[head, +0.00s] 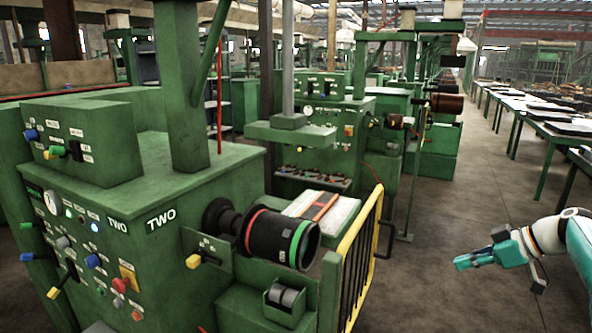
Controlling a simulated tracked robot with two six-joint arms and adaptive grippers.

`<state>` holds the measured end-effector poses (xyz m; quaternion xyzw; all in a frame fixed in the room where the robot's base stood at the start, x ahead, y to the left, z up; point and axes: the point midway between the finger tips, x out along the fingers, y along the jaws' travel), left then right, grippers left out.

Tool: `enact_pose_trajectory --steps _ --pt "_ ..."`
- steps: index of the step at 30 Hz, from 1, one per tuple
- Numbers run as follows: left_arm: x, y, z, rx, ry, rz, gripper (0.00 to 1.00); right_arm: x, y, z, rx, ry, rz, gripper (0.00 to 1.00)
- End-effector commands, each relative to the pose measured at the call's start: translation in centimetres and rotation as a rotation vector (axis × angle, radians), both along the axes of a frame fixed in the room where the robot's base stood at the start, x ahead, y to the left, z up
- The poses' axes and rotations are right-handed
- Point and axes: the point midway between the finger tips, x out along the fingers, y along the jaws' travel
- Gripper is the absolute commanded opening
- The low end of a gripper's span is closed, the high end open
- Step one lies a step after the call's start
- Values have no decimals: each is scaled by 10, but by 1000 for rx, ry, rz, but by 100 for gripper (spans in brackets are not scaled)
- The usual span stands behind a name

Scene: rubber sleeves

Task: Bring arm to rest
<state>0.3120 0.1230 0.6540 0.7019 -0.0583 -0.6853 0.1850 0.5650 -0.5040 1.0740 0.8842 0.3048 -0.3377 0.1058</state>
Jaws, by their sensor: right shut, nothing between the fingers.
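My right gripper (474,261) is at the lower right of the head view, teal, on the end of my white and teal right arm. Its fingers are shut with nothing between them. It points left and hangs over the open floor, apart from the yellow guard rail and the machine. My left gripper is not in view.
A green machine marked TWO (160,200) fills the left, with a black sleeve (283,237) banded red and green on its spindle. A yellow guard rail (362,240) stands at its right. Green tables (565,126) line the right. The floor (450,215) between is clear.

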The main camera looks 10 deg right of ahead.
Motion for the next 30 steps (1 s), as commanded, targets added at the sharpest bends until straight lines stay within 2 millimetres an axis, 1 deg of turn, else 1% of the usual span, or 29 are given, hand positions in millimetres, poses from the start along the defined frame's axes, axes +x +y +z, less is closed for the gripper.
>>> enact_pose_trajectory --steps 1,5,7,11,14,15,17,18,20,21,23,24,26,27,29,30 --pt "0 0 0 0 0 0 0 6 12 -7 15 11 25 0" --pt "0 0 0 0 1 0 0 14 43 -29 57 57 85 0" --pt "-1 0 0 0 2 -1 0 17 63 -44 81 91 123 0" --pt "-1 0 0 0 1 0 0 21 104 -83 123 172 189 0" --pt "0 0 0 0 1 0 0 20 146 -124 153 264 233 0" --pt "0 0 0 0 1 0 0 18 165 -145 163 314 245 0" --pt "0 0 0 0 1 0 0 10 196 -179 173 396 254 0" --pt "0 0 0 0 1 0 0 3 216 -201 174 453 254 0" --pt "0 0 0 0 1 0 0 -12 245 -234 169 537 247 0" --pt "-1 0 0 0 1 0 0 -24 262 -254 160 591 238 0" --pt "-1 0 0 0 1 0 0 -45 287 -284 143 673 221 0" --pt "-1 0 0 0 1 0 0 -62 302 -302 127 725 206 0" --pt "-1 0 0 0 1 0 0 -89 324 -329 97 799 179 0" --pt "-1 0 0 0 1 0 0 -110 337 -345 73 846 159 0" --pt "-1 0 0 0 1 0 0 -145 354 -368 33 912 119 0" --pt "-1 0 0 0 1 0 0 -170 364 -382 5 949 87 0"
